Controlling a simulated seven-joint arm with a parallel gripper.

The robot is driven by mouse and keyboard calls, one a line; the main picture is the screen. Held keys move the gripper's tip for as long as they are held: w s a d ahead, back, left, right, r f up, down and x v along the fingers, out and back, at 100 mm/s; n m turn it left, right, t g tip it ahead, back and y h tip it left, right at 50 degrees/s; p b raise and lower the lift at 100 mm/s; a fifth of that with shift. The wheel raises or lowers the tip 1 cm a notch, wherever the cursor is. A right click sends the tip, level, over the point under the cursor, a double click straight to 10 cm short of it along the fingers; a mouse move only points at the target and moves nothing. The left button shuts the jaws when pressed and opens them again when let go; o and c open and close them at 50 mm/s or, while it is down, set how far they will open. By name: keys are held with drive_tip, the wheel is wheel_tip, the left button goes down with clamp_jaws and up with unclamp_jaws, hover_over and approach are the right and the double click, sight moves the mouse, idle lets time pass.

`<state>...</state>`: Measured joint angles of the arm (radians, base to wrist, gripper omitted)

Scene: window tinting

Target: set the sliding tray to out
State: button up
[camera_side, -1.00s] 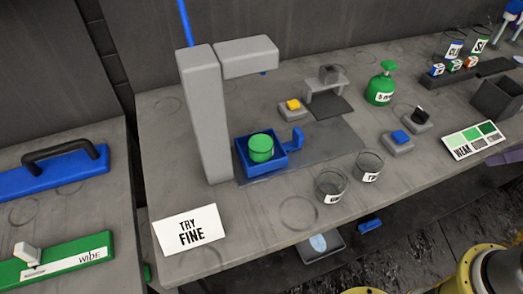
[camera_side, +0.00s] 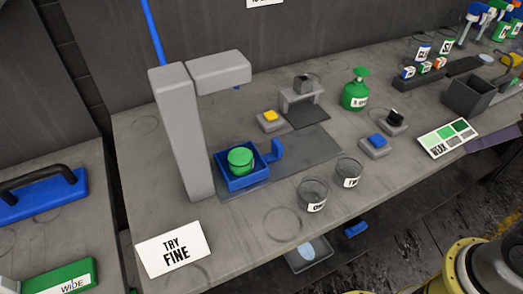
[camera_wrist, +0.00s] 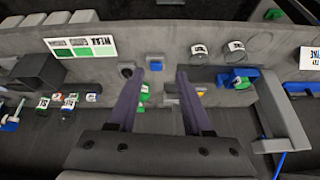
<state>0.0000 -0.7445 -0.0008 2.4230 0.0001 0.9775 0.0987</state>
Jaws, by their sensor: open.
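The sliding tray (camera_side: 224,184) is a shallow blue tray with an upright blue handle (camera_side: 277,149) on its right side. It sits at the left end of a dark grey plate (camera_side: 305,150), beside a grey post with an overhanging head. A green round piece (camera_side: 240,160) stands in the tray. In the wrist view the tray (camera_wrist: 226,80) is small, right of my gripper. My gripper (camera_wrist: 158,74) is open, with two dark purple fingers apart and nothing clearly held between them. It is well away from the tray.
Two clear cups (camera_side: 313,195) stand in front of the plate. A blue button (camera_side: 377,140), a yellow button (camera_side: 269,117) and a green bottle (camera_side: 356,93) stand around it. The grey post (camera_side: 182,135) rises at the tray's left.

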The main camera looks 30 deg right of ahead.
drive_tip(key=w+a+r+m+g, duration=0.1)
drive_tip(key=w+a+r, duration=0.1)
drive_tip(key=w+r, duration=0.7)
drive_tip(key=n+g, duration=0.2)
drive_tip(key=g, duration=0.3)
hover_over(278, 142)
wheel_tip(278, 142, down, 13)
wheel_tip(278, 142, down, 14)
drive_tip(key=shift+r, duration=0.2)
clamp_jaws()
